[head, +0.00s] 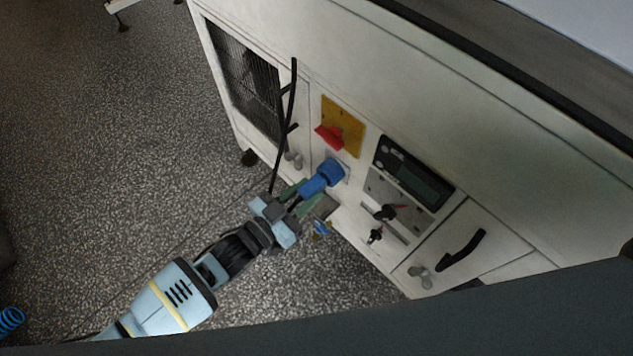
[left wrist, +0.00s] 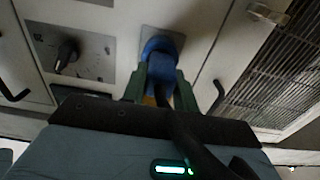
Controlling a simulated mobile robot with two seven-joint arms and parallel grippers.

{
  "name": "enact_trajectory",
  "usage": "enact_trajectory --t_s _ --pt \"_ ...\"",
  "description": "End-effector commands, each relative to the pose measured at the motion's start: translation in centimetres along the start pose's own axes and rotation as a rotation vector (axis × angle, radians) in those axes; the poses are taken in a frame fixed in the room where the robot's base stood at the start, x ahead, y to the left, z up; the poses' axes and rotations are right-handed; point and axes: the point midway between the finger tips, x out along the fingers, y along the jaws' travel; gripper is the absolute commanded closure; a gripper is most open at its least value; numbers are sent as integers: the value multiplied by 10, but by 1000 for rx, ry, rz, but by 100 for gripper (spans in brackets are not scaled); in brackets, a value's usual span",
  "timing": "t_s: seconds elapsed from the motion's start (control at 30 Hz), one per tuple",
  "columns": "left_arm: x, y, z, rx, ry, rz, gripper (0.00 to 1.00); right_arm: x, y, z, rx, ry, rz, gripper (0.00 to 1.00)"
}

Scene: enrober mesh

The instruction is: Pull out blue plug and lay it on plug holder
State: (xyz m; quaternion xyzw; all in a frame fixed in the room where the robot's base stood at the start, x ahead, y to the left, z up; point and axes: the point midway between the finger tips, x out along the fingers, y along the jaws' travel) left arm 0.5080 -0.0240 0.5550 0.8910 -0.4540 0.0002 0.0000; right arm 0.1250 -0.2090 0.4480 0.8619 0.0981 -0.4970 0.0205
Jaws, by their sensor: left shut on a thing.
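The blue plug (head: 314,186) sits at a blue socket (head: 331,171) on the front of the white machine, below the red switch. It also shows in the left wrist view (left wrist: 160,66), where a dark cable runs back from it across my gripper. My left gripper (head: 297,192) is shut on the blue plug, with its green fingers (left wrist: 152,83) on both sides of it. I cannot tell whether the plug is fully seated, as the fingers hide part of it. I cannot make out the plug holder for sure. My right gripper is not in view.
The white machine (head: 235,107) carries a red switch on a yellow plate (head: 343,127), a control panel (head: 411,172), knobs, a black door handle (head: 462,250) and a vent grille (head: 244,77). A black handle (head: 285,120) stands left of the plug.

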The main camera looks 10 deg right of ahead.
Motion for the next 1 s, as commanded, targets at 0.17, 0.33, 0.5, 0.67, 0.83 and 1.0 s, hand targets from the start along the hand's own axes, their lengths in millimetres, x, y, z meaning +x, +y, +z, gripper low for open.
enact_trajectory --t_s 0.17,0.33,0.5,0.67,0.83,1.0 --pt "-6 0 -1 0 2 0 100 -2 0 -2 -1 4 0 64" --pt "-11 0 -1 0 3 0 100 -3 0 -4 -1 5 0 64" --pt "-17 0 -1 0 3 0 100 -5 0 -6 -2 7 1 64" --pt "-22 0 -1 0 3 0 100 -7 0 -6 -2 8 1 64" --pt "-27 0 -2 0 4 0 100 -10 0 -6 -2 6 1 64" --pt "-33 0 -2 0 4 0 100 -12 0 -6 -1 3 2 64"
